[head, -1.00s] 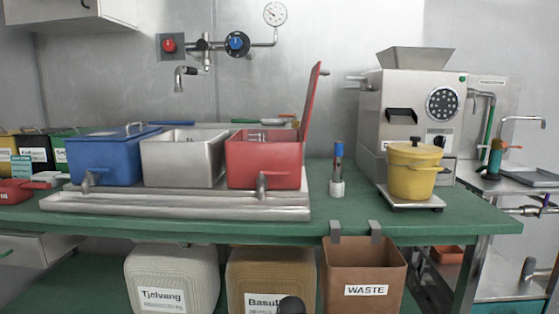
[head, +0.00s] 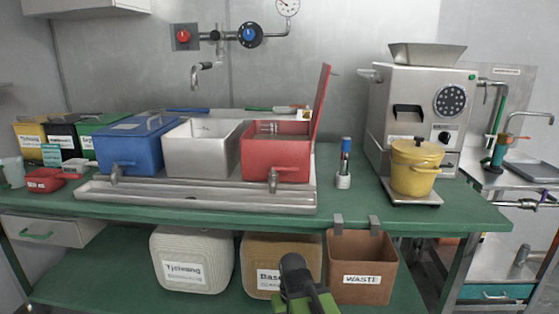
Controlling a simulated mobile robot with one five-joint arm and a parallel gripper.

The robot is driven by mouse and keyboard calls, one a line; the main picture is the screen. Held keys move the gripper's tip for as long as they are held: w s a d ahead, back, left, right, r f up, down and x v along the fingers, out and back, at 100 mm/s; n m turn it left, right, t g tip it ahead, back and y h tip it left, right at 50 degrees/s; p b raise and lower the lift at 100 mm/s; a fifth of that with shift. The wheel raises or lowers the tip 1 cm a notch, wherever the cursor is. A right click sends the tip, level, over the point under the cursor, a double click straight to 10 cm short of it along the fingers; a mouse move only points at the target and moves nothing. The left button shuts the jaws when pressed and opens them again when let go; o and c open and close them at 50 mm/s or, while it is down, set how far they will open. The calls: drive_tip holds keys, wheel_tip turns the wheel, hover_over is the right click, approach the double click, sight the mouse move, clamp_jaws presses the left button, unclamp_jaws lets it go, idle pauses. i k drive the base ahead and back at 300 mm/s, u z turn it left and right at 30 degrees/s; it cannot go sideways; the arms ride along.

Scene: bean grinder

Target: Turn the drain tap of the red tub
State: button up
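The red tub (head: 262,155) stands at the right end of a metal tray on the green bench, its red lid (head: 321,103) raised upright at its right side. Its drain tap (head: 273,181) is a small grey metal spout low on the front wall, over the tray. My gripper (head: 292,264) shows at the bottom middle as a dark end on a green arm part. It is well below and in front of the tap, apart from it. Its fingers cannot be made out.
A white tub (head: 203,158) and a blue tub (head: 130,158) with its own tap stand left of the red tub on the tray (head: 200,199). A holder with a pen (head: 343,180), a yellow pot (head: 414,178) and a grinder (head: 400,100) stand to the right. A waste bin (head: 360,262) hangs at the bench front.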

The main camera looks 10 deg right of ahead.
sight(288, 170)
drive_tip(key=u, duration=1.5)
drive_tip(key=i, duration=0.75)
drive_tip(key=u, duration=0.3)
drive_tip(key=k, duration=0.75)
drive_tip(key=z, duration=0.55)
drive_tip(key=i, duration=0.1)
drive_tip(key=u, duration=0.4)
drive_tip(key=i, duration=0.65)
drive_tip(key=u, duration=0.05)
